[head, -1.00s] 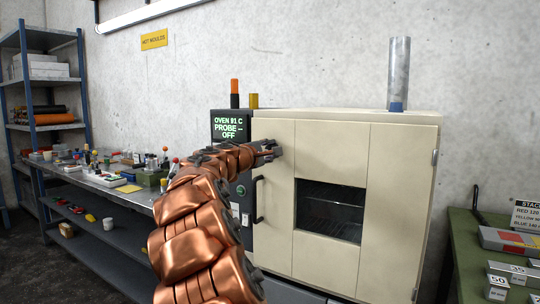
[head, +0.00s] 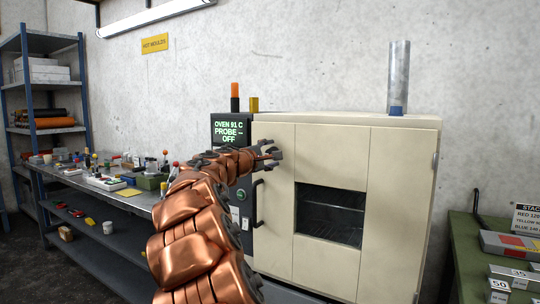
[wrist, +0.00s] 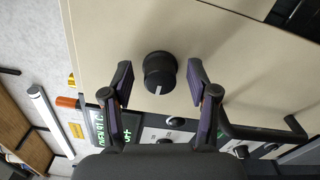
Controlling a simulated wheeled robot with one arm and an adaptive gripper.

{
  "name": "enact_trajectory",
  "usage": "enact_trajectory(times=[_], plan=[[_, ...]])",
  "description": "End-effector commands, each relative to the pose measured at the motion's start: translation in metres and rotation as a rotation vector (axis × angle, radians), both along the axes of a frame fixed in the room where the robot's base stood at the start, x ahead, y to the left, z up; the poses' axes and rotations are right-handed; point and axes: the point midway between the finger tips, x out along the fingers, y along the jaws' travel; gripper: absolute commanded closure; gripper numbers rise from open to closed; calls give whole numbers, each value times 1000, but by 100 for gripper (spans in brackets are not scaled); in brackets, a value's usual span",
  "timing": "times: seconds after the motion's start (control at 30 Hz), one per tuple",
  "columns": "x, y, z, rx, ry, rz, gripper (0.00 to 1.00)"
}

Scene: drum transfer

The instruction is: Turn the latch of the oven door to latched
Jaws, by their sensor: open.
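The oven (head: 400,190) is cream, and its door (head: 310,155) with a dark window looks closed. In the wrist view, the latch (wrist: 160,72) is a round black knob with a short white mark on the door face. My gripper (head: 276,152) is at the door's upper left. In the wrist view, my gripper (wrist: 160,76) is open, with one finger on each side of the knob and gaps between. The knob cannot be made out behind my gripper in the head view.
A black door handle (head: 258,203) runs vertically below my gripper. A display (head: 230,130) reads OVEN 91 C, PROBE --, OFF. A cluttered bench (head: 135,198) stands at left, and a green table (head: 480,262) with labelled blocks stands at right.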

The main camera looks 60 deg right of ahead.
Motion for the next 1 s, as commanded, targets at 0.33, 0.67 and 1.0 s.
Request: enact_trajectory(times=[0.33, 0.67, 1.0], plan=[[-1, 40, 1, -2, 2, 3, 41], [-3, 93, 2, -4, 0, 2, 41], [-5, 118, -1, 1, 0, -1, 41]])
